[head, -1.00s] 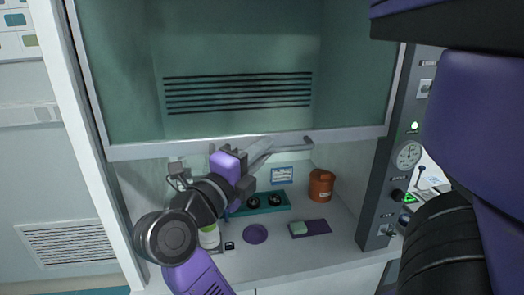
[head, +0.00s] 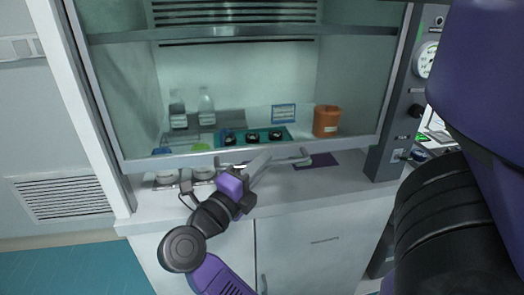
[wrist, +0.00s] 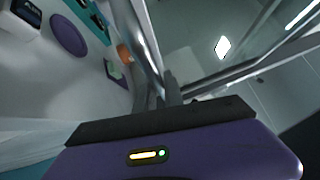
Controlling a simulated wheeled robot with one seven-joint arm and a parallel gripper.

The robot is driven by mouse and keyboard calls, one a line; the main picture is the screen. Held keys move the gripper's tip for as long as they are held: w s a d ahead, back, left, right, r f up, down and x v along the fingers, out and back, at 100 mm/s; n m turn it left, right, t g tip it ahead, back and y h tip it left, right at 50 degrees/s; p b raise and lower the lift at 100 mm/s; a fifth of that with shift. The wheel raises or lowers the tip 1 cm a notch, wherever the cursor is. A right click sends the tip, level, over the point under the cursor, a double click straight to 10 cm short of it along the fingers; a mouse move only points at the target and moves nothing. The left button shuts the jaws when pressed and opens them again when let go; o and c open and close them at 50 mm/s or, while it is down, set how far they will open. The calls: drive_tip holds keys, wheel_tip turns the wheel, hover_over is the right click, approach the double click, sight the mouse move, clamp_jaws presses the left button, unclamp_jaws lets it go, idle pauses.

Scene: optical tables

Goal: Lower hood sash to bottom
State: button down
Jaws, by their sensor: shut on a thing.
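The hood sash (head: 352,143) is a clear pane in a pale frame. Its lower edge hangs low, with a narrow gap between it and the worktop (head: 290,190). A pale bar handle (head: 292,161) runs along the front of the lower edge. My gripper (head: 257,168) is shut on this handle near its middle, seen from the front in the head view. In the wrist view, my gripper (wrist: 170,92) points at the metal bar, which runs up past the fingertips. The exact contact is partly hidden.
Through the pane stand bottles (head: 206,105), a teal rack (head: 250,138) and an orange jar (head: 326,121). A purple mat (head: 318,160) lies near the sash line at the right. Pale dishes (head: 165,178) sit at the worktop's front left. A control panel (head: 398,140) stands at the right.

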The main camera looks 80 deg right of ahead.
wheel_tip(320, 180, down, 6)
drive_tip(key=b, duration=0.2)
drive_tip(key=shift+f+b, duration=0.15)
drive_tip(key=shift+b, duration=0.15)
drive_tip(key=c, duration=1.5)
unclamp_jaws()
drive_tip(key=shift+o, duration=0.2)
drive_tip(key=v, duration=0.7)
drive_tip(key=shift+w+a, duration=0.2)
drive_tip(key=shift+a, duration=0.15)
